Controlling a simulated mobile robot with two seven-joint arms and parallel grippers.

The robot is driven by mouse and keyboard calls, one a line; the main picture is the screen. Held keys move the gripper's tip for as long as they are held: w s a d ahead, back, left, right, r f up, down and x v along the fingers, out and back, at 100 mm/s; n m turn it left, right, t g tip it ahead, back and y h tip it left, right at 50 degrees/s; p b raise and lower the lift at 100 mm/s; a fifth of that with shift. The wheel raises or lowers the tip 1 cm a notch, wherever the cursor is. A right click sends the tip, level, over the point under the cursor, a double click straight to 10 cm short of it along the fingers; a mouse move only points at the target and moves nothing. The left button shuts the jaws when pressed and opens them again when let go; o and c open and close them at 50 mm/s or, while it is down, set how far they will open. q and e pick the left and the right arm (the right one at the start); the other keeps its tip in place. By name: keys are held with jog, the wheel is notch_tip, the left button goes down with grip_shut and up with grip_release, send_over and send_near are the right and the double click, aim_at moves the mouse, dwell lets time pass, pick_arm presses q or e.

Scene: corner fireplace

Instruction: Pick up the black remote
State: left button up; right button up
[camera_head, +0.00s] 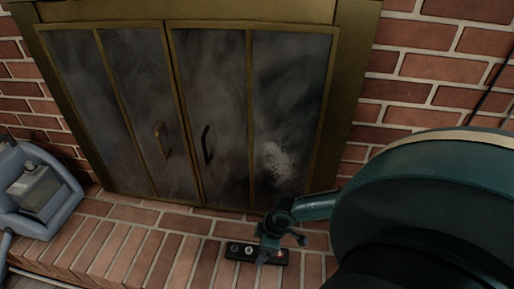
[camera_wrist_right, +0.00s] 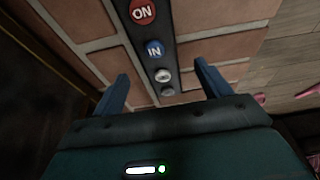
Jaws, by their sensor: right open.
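The black remote (camera_head: 241,253) lies on the brick hearth in front of the fireplace doors, its buttons facing up. My right gripper (camera_head: 282,250) is over the remote's right part in the head view and hides some of it. In the right wrist view the remote (camera_wrist_right: 152,32) runs between the two blue fingers of my open right gripper (camera_wrist_right: 161,70). Its red ON button and blue IN button show there. There is a gap between the remote and each finger. My left gripper is not in view.
The brick hearth (camera_head: 135,250) is clear left of the remote. Brass-framed glass doors (camera_head: 215,100) with handles stand close behind it. A blue-grey object (camera_head: 62,210) stands at the left edge. A wooden floor (camera_wrist_right: 295,55) shows at right in the wrist view.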

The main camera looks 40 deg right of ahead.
jog(key=b+x, duration=0.1)
jog(key=x, duration=0.2)
jog(key=shift+f+b, duration=0.2)
jog(key=shift+b, duration=0.15)
jog(key=shift+w+f, duration=0.15)
jog(key=shift+f, duration=0.05)
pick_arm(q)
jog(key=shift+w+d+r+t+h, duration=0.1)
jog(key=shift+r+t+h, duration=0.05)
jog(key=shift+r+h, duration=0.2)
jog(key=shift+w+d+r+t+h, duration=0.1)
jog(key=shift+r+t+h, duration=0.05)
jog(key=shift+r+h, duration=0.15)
pick_arm(e)
jog(key=shift+c, duration=0.4)
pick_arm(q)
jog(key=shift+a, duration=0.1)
pick_arm(e)
jog(key=c, duration=1.1)
